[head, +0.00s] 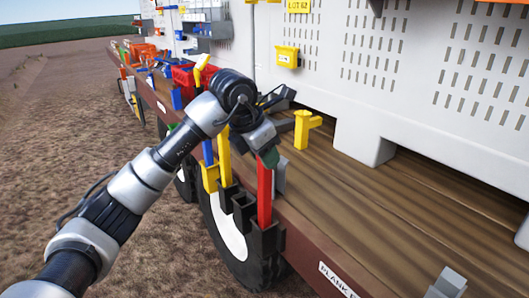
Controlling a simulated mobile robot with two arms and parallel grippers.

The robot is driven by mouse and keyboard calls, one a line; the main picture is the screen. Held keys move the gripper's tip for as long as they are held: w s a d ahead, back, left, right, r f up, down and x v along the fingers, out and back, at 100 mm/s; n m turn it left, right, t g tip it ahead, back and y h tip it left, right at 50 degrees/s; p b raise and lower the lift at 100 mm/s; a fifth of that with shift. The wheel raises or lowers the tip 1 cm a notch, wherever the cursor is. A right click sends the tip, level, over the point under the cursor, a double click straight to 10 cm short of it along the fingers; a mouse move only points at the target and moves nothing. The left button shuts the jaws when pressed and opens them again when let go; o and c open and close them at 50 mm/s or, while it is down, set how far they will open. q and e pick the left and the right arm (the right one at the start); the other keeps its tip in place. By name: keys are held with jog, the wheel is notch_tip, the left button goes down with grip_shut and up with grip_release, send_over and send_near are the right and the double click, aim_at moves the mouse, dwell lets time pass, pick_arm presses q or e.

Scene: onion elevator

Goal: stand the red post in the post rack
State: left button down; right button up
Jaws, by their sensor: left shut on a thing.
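The red post (264,193) stands upright beside the wagon's plank edge. Its lower end meets the nearest black socket of the post rack (268,243) and appears to be inside its walls; how deep it sits is hidden. My left gripper (268,158) is shut on the top of the red post, reaching over from the left. A yellow post (225,160) stands in the far socket of the rack. The middle socket (243,208) looks empty. My right gripper is not in view.
The wooden plank deck (400,215) is mostly clear to the right. A yellow bracket-like piece (303,128) stands on it. A red crate (190,78) and coloured items crowd the far end. A wheel (226,228) is below the rack. A white perforated wall (420,55) rises behind.

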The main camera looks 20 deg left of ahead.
pick_arm(q)
jog(key=shift+f, duration=0.25)
jog(key=c, duration=0.7)
grip_release()
jog(key=shift+c, duration=0.2)
